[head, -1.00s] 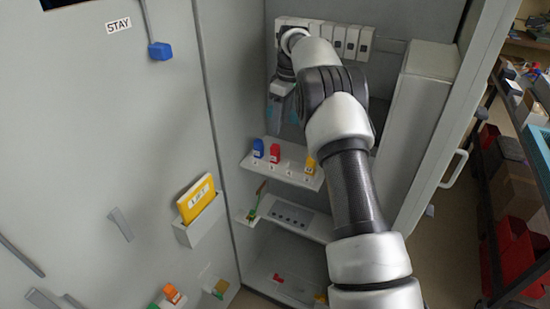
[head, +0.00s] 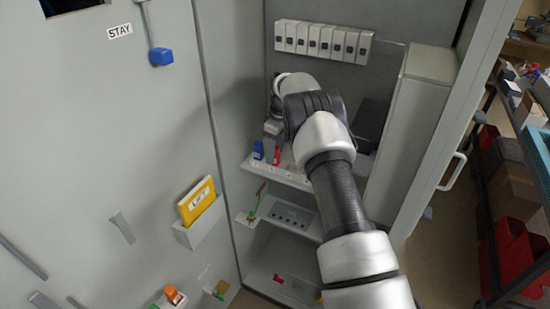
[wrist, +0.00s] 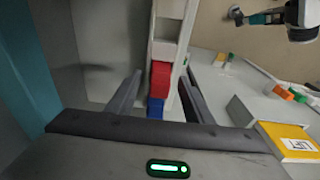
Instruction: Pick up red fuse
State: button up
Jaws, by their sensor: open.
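The red fuse (head: 277,156) stands on the upper white shelf in the cabinet, just right of the blue fuse (head: 258,149). My gripper (head: 274,143) is just above the red fuse, and my arm covers part of the shelf. In the wrist view the red fuse (wrist: 160,80) lies between the two open fingers of my gripper (wrist: 160,77), with a gap visible on the left side. Whether the right finger touches it I cannot tell. The blue fuse (wrist: 155,107) shows below it, closer to the palm.
The shelf (head: 250,166) holds the fuses. A lower shelf (head: 310,229) has a row of dark slots. A row of grey switch boxes (head: 322,40) is on the back wall. A yellow binder (head: 197,201) sits in a door holder. The cabinet side panel (head: 417,130) is at right.

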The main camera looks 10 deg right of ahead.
jog(key=c, duration=1.1)
jog(key=shift+r, duration=0.15)
notch_tip(320, 180, up, 10)
jog(key=shift+f+b, duration=0.1)
jog(key=shift+b, duration=0.2)
jog(key=shift+p, duration=0.3)
